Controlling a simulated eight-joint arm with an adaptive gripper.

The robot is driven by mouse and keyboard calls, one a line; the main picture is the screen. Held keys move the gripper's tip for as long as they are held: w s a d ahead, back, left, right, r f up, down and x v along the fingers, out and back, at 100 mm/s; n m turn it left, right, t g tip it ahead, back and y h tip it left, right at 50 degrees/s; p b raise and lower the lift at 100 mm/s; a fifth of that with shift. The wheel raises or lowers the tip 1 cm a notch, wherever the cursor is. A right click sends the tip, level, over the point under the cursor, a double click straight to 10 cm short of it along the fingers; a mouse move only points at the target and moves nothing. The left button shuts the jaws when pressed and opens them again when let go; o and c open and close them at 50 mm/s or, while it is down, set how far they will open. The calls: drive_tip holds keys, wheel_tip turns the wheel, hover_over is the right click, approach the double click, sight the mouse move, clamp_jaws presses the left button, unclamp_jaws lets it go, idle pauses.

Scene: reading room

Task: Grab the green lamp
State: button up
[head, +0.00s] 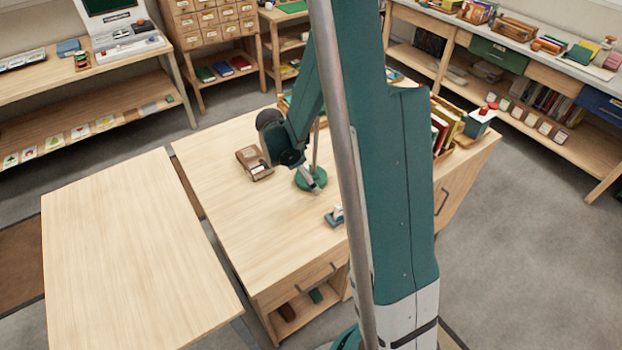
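The green lamp stands on the wooden desk (215,200). Its round green base (302,184) and part of its thin upright stem (316,140) show in the head view. The upper part of the lamp is hidden behind my arm. My gripper (314,184) hangs at the lamp, in front of the stem and over the base in the picture. I cannot tell whether it touches the lamp. The fingers are small and dark, so whether they are open or shut does not show.
A brown box-like object (254,163) lies left of the lamp. A small blue-grey item (335,215) lies to its front right. Books (440,130) stand at the desk's right end. The desk's front left is clear, as is the lower table (135,250).

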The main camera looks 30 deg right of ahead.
idle(0.4)
drive_tip(key=c, duration=1.8)
drive_tip(key=shift+r, duration=0.25)
drive_tip(key=shift+c, duration=0.2)
wheel_tip(320, 180, up, 10)
drive_tip(key=p, duration=0.2)
drive_tip(key=shift+f, duration=0.2)
